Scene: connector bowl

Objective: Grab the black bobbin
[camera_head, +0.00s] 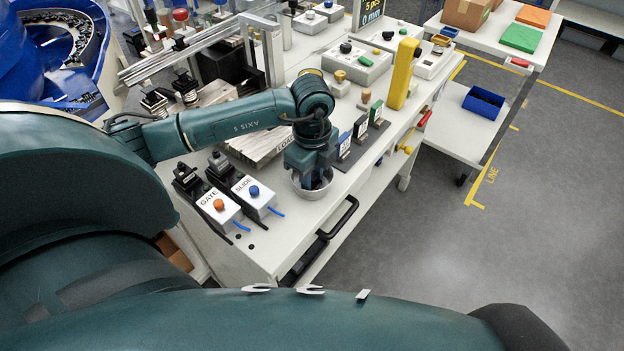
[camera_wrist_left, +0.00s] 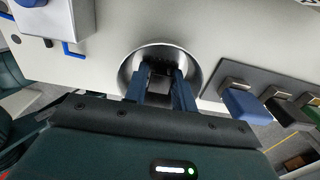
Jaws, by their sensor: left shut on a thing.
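My left gripper (camera_head: 316,180) reaches straight down into a round metal bowl (camera_head: 311,193) on the white bench. The bowl also shows in the left wrist view (camera_wrist_left: 194,63). There the two blue fingers are inside it, shut on a small dark piece (camera_wrist_left: 160,68). The piece is mostly hidden by the fingers, and I cannot tell whether it is a bobbin. A grey rack beside the bowl holds a blue piece (camera_head: 344,144), a black piece (camera_head: 360,127) and a green piece (camera_head: 376,112), apart from the gripper. My right gripper is out of view.
Two switch boxes, GATE (camera_head: 218,206) and SLIDE (camera_head: 255,197), stand left of the bowl. A yellow upright block (camera_head: 402,74) stands behind the rack. A black handle (camera_head: 339,217) is on the bench front. A cart (camera_head: 477,38) stands at the back right, with open floor before it.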

